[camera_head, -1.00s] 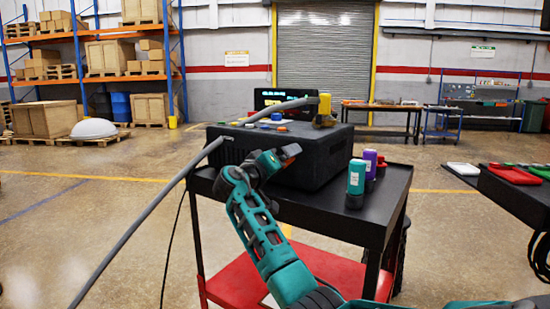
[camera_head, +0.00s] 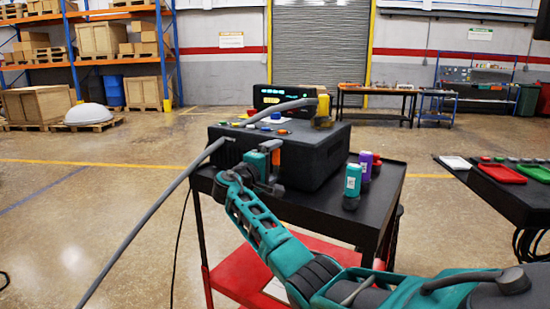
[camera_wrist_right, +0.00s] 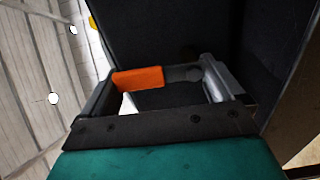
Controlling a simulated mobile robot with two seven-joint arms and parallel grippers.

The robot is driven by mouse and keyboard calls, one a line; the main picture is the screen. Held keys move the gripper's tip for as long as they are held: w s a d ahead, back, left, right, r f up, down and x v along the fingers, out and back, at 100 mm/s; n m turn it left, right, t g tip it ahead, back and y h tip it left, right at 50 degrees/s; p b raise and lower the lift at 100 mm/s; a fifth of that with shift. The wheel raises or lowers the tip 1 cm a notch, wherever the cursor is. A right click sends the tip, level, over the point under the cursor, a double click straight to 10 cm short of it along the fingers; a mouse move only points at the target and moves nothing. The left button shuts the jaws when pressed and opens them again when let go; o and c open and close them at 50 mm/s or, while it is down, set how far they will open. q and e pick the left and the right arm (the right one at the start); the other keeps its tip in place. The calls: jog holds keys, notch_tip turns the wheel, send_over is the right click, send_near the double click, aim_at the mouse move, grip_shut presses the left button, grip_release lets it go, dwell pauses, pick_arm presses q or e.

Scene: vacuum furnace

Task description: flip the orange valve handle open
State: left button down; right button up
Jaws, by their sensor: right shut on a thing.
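The orange valve handle (camera_head: 277,157) is on the front side of the black box (camera_head: 318,160) and points upward in the head view. My right gripper (camera_head: 266,172) is at the handle, close against the box's front, and is shut on it. The handle's base is partly hidden by the gripper. My left gripper does not show.
The box stands on a black cart top (camera_head: 375,203). A teal bottle (camera_head: 352,183) and a purple bottle (camera_head: 366,162) stand right of it. A dark table with a red tray (camera_head: 502,173) is at the right.

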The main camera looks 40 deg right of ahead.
jog(key=shift+w+f+n, duration=0.1)
jog(key=shift+n, duration=0.3)
jog(key=o, duration=1.1)
jog(key=v, duration=1.3)
jog(key=shift+w, duration=0.1)
